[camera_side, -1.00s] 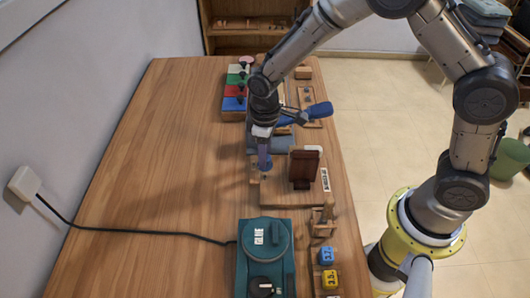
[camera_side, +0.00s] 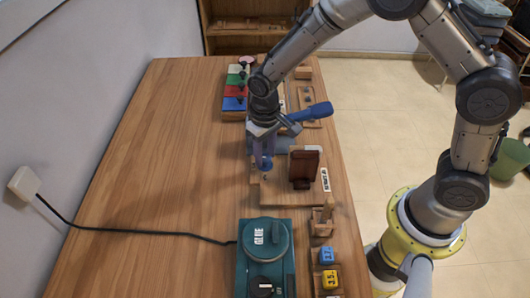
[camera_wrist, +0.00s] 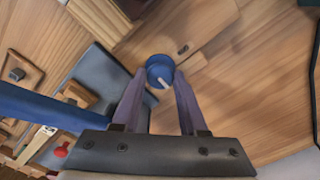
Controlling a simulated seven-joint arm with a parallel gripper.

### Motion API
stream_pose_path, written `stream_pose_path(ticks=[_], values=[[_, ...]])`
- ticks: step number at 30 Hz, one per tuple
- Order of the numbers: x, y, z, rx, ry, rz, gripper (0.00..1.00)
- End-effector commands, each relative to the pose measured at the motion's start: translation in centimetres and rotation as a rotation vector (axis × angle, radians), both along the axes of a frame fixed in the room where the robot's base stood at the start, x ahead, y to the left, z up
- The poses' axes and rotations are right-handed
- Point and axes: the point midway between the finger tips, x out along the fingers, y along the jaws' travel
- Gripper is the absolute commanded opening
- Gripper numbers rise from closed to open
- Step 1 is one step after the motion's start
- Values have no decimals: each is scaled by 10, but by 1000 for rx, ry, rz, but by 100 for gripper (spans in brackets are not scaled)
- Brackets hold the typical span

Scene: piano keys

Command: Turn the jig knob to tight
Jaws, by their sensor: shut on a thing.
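In the side view, my gripper (camera_side: 262,165) points down at the left edge of the wooden jig board (camera_side: 270,190), and the knob is mostly hidden there. A dark brown block (camera_side: 304,165) stands upright on the board, with a white label (camera_side: 325,179) to its right. Which setting the pointer faces is unclear.
A teal glue machine (camera_side: 265,250) stands in front, its cable running left to a wall socket. Coloured blocks (camera_side: 236,90) sit at the back. The table's left side is clear apart from the cable.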

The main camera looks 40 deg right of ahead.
Motion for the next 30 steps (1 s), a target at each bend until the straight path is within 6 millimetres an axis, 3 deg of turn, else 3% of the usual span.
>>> stream_pose_path(ticks=[10, 11, 15, 25, 30], values=[[1, 0, 2, 2, -3, -4, 0], [1, 0, 2, 2, -3, -4, 47], [1, 0, 1, 1, -2, -3, 72], [1, 0, 2, 1, -2, -2, 72], [1, 0, 21, 2, -6, -2, 72]])
